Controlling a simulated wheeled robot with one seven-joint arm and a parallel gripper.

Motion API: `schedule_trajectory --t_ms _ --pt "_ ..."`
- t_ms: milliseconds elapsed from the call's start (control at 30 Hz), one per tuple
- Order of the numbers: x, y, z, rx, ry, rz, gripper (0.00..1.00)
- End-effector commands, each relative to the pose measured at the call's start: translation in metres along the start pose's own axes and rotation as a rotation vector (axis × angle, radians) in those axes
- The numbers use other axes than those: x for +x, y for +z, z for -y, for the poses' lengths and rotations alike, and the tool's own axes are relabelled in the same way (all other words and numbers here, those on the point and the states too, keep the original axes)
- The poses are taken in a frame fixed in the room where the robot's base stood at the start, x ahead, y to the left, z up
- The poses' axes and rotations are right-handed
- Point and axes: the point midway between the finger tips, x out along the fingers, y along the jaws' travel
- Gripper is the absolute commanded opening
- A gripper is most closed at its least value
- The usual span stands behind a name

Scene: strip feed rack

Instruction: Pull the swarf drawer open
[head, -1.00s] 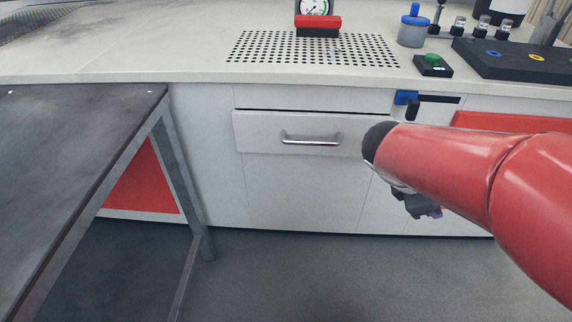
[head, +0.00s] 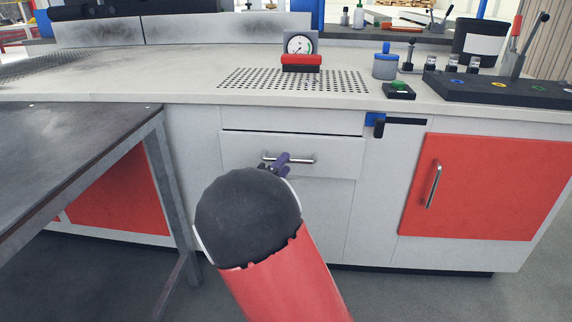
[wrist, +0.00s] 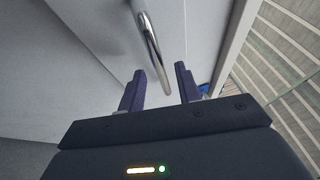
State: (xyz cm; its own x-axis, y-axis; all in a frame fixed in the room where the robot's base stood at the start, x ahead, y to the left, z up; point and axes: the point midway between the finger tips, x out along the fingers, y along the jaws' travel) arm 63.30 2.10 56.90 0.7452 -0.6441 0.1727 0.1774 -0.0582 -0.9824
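The swarf drawer (head: 335,166) is a pale grey front under the bench top, with a dark gap along its top edge. Its metal bar handle (head: 304,161) runs across the front; it also shows in the wrist view (wrist: 152,52). My gripper (head: 276,161) is in front of the handle's left part in the head view. In the wrist view my gripper (wrist: 160,80) has its two purple fingers apart, with the handle's near end just ahead of the gap between them. Nothing is held. My wrist hides the area below the drawer's left side.
A dark metal table (head: 80,150) stands at the left, close to my arm. A red cabinet door (head: 490,185) with its own handle is at the right. A blue and black latch (head: 378,124) sits right of the drawer. The floor in front is clear.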

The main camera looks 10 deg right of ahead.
Motion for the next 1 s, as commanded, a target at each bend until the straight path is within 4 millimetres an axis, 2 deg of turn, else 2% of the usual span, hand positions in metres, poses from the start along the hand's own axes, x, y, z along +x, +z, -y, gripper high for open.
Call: schedule_trajectory --t_ms 33,200,533,567,800,1000 --pt "0.009 -0.001 -0.002 0.0 -0.001 -0.003 0.34" --pt "0.027 -0.001 -0.001 0.0 0.001 -0.001 0.34" --pt "0.032 -0.001 0.0 0.001 0.002 0.0 0.34" --pt "0.032 0.0 0.0 0.001 0.002 0.0 0.32" --pt "0.032 -0.001 0.0 0.001 0.002 -0.001 0.01" --pt "0.032 -0.001 -0.001 0.001 0.002 -0.001 0.0"
